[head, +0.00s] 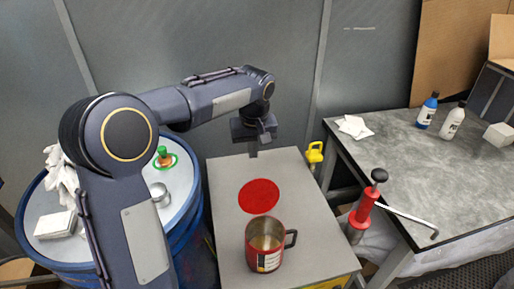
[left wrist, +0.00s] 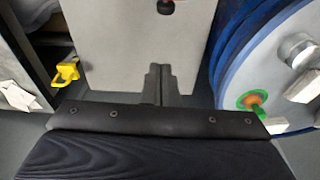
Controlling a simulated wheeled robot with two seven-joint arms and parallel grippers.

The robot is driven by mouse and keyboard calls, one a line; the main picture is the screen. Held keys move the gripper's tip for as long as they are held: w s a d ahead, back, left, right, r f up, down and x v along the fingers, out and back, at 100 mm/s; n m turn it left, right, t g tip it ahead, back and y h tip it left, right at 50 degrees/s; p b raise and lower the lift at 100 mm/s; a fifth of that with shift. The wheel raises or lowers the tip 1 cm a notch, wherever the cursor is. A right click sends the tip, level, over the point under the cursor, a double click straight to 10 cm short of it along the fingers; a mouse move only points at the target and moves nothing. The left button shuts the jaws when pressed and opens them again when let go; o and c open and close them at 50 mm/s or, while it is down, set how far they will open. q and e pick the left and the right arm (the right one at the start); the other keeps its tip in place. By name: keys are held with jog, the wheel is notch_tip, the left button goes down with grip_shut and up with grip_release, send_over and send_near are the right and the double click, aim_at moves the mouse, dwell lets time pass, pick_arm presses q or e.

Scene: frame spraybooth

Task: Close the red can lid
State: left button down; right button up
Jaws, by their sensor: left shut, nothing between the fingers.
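The red can (head: 266,246), with a dark handle on its right, stands upright near the front of a grey cabinet top (head: 228,215). Its mouth is open and shows a pale inside. A red disc-shaped lid (head: 259,196) shows just behind the can; I cannot tell whether it lies flat or stands tilted, or if it joins the can. My left gripper (head: 253,152) points down at the cabinet's far edge, behind the lid and apart from it. Its fingers (left wrist: 160,78) are together and empty. My right gripper is out of view.
A blue drum (head: 188,225) with items on its lid stands left, partly behind my left arm. A yellow item (head: 314,154) and a red, black-knobbed tool (head: 365,208) are to the right. The workbench (head: 420,165) holds bottles. The cabinet's far part is clear.

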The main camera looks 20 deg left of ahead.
aim_at(258, 194)
pick_arm(q)
notch_tip(258, 194, down, 6)
jog(key=s+d+p, duration=0.1)
jog(key=s+p, duration=0.1)
jog(key=shift+s+d+r, duration=0.15)
jog(key=shift+s+d, duration=0.05)
jog(key=shift+d, duration=0.15)
